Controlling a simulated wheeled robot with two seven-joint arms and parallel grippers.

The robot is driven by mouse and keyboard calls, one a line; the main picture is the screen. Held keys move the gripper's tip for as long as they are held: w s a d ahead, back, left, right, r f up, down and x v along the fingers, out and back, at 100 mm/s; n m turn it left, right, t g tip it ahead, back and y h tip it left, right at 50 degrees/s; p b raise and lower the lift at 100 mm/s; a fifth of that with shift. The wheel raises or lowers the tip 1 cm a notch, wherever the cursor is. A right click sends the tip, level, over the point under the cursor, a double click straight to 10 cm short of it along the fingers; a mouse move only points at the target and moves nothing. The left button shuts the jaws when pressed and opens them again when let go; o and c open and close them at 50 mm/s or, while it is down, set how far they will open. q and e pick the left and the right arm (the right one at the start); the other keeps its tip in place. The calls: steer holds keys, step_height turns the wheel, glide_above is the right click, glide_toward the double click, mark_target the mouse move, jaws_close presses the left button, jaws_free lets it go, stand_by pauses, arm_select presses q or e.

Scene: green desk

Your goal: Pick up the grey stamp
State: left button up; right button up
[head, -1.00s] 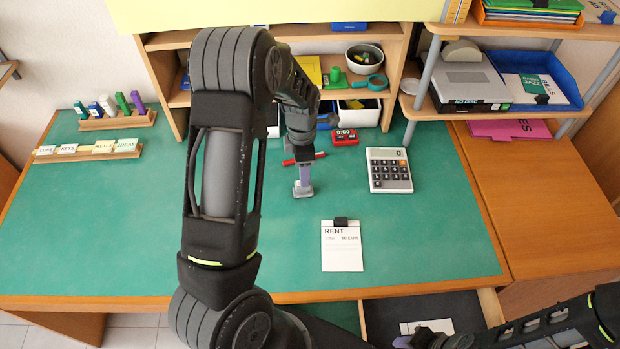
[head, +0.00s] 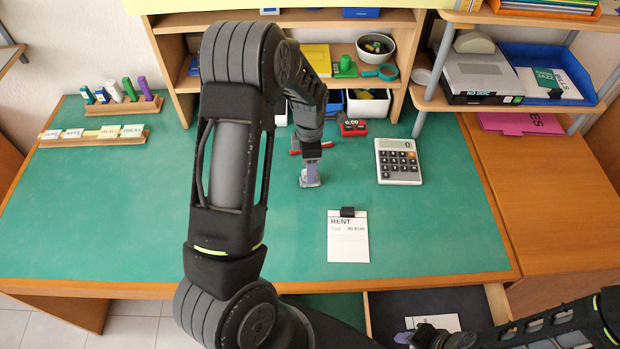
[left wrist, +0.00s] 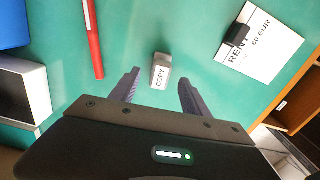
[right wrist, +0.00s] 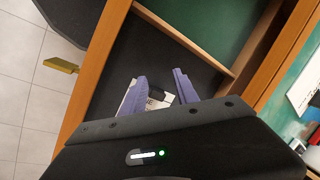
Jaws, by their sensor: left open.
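The grey stamp (left wrist: 160,70), a small block with a "COPY" label, stands on the green desk in the left wrist view. It lies just beyond and between the two spread fingertips of my left gripper (left wrist: 157,88), which is open and empty. In the head view the left gripper (head: 311,165) points down at the stamp (head: 310,182), partly hiding it. I cannot tell whether a finger touches it. My right gripper (right wrist: 160,84) has its purple fingers apart with nothing held, over the open drawer (right wrist: 180,62) with a white paper inside.
A red pen (left wrist: 93,40) lies left of the stamp in the left wrist view. The clipped "RENT" paper (head: 348,240) and a calculator (head: 398,161) lie to the right. A stamp rack (head: 125,108) stands at the left; the desk's left middle is clear.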

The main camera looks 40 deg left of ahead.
arm_select(q)
step_height(320, 180, down, 5)
steer(key=b, duration=0.2)
steer(key=shift+r+b, duration=0.15)
steer(key=shift+b, duration=0.2)
arm_select(e)
steer(key=f, duration=0.3)
steer(key=shift+w+a, duration=0.1)
steer(key=shift+w, duration=0.1)
arm_select(q)
steer(key=shift+r, duration=0.1)
arm_select(e)
steer(key=shift+r, duration=0.1)
arm_select(q)
steer(key=shift+c, duration=0.5)
jaws_close()
